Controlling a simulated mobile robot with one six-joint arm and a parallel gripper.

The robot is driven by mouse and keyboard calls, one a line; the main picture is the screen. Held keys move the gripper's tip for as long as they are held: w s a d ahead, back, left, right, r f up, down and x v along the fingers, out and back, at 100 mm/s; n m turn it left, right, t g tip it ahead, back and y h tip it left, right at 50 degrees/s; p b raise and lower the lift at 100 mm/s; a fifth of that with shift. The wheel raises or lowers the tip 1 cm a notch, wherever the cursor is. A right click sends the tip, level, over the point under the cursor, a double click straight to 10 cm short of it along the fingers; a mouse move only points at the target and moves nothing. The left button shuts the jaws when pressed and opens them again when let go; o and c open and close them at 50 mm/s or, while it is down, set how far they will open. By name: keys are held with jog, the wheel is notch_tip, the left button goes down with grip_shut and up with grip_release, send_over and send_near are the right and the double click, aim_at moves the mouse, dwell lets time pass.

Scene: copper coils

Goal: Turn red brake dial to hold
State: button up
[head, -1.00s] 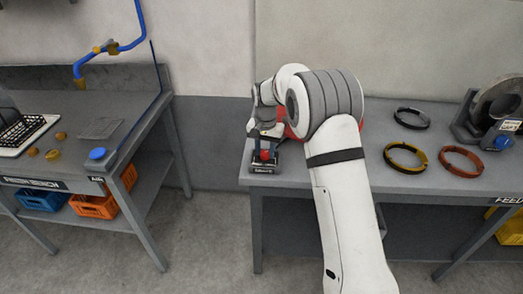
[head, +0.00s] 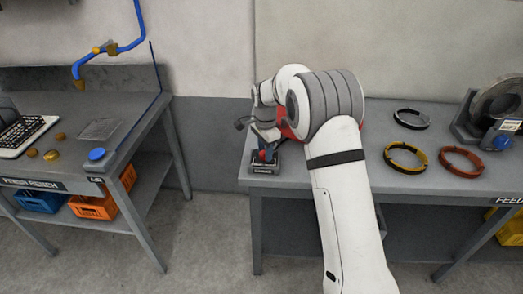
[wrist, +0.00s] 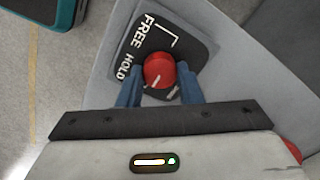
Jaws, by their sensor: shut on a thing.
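The red brake dial (wrist: 158,70) sits on a dark plate (wrist: 190,47) with white FREE and HOLD lettering in the wrist view. FREE is at the plate's upper left and HOLD at its left. A white mark shows at the dial's lower edge, pointing down and slightly left in the picture. The blue fingers of my gripper (wrist: 160,88) are at either side of the dial, shut on it. In the head view my gripper (head: 264,152) reaches down to the dial at the bench's left front corner. The arm hides part of the hand there.
The feed bench (head: 330,181) also carries a black coil (head: 411,119), a yellow coil (head: 405,156), an orange coil (head: 461,160) and a reel machine (head: 495,112) at right. A second bench (head: 150,115) stands left across a gap of clear floor.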

jog(key=shift+a, duration=0.1)
dwell(0.3)
jog(key=o, duration=1)
notch_tip(320, 180, up, 8)
jog(key=shift+f, duration=0.1)
